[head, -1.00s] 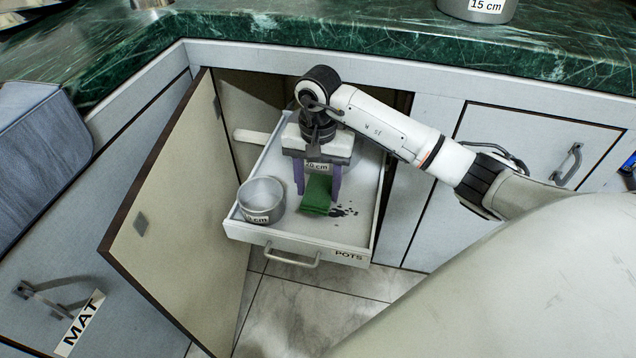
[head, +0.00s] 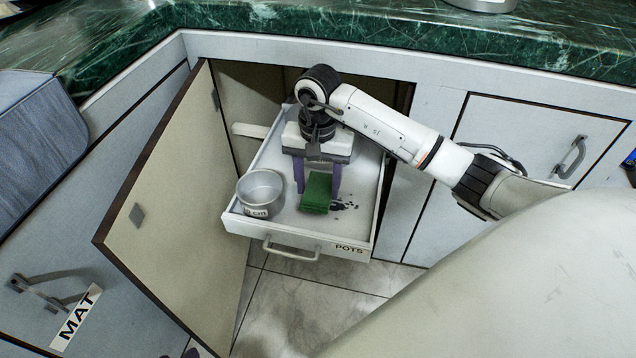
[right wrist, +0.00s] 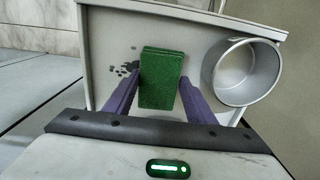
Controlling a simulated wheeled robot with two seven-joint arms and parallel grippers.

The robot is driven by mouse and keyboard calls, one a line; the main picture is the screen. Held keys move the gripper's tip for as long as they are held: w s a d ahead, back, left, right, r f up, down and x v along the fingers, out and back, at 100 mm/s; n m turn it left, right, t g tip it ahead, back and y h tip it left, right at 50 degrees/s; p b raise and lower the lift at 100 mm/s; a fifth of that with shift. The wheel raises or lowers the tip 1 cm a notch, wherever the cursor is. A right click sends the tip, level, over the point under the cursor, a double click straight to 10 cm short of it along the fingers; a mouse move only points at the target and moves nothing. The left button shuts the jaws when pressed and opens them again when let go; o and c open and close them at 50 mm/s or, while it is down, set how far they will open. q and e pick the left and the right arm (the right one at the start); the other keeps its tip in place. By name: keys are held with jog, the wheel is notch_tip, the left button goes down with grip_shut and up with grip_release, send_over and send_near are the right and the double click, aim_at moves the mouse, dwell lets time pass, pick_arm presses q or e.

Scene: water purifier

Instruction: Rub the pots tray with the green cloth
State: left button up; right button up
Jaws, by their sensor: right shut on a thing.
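The pots tray (head: 290,222) is a pulled-out white drawer labelled POTS in the open cabinet; it also shows in the right wrist view (right wrist: 110,35). My right gripper (head: 318,190) reaches down into it, its purple fingers shut on the green cloth (head: 316,194). In the right wrist view the folded cloth (right wrist: 161,78) sits between the fingertips (right wrist: 160,95). Dark specks (head: 345,206) lie on the tray floor just right of the cloth in the head view. Whether the cloth touches the tray floor is hard to tell. My left gripper is not in view.
A metal pot (head: 262,192) stands in the tray's front left corner, close to the cloth. An open cabinet door (head: 165,220) stands left of the tray. The green marble counter (head: 400,40) runs above.

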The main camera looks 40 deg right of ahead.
aim_at(350, 209)
jog(key=shift+f+b, duration=0.9)
jog(key=shift+f, duration=0.25)
jog(key=shift+s+d+p, duration=0.3)
jog(key=shift+s+d, duration=0.3)
jog(key=shift+s, duration=0.05)
jog(key=shift+s+d+f, duration=0.15)
jog(key=shift+s+d, duration=0.4)
jog(key=shift+s, duration=0.2)
jog(key=shift+s+d+p, duration=0.6)
jog(key=shift+s+d, duration=0.55)
jog(key=shift+s, duration=0.3)
